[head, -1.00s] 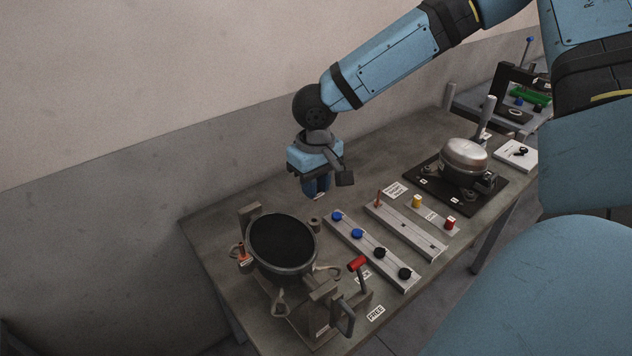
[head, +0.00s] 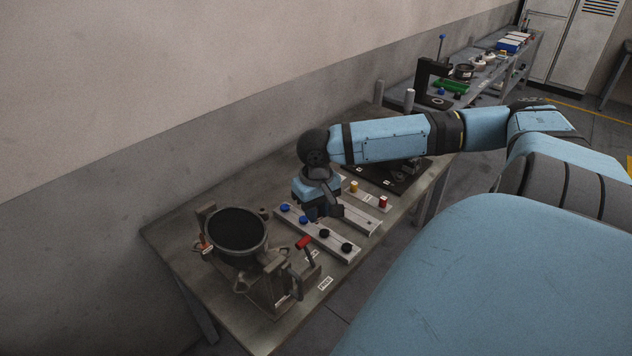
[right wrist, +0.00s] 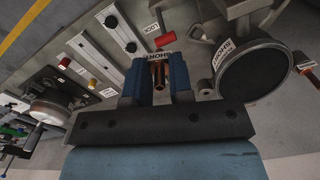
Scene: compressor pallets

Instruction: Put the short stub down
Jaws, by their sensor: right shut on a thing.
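My right gripper (head: 320,211) is over the bench, in front of the strip with blue and black caps in the head view. In the right wrist view its two blue fingers (right wrist: 159,88) are shut on a copper-coloured short stub (right wrist: 159,75). A white tag reading SHORT (right wrist: 161,57) shows at the fingertips. The stub is hidden behind the gripper in the head view, and I cannot tell its height above the bench. My left gripper is not in view.
The round dark-topped fixture (head: 237,229) stands at the bench's left, with a red-handled lever (head: 305,243) beside it. The capped strip (head: 322,238) and another pale strip (head: 364,219) lie near the gripper. Yellow (head: 354,186) and red (head: 383,201) pieces stand behind.

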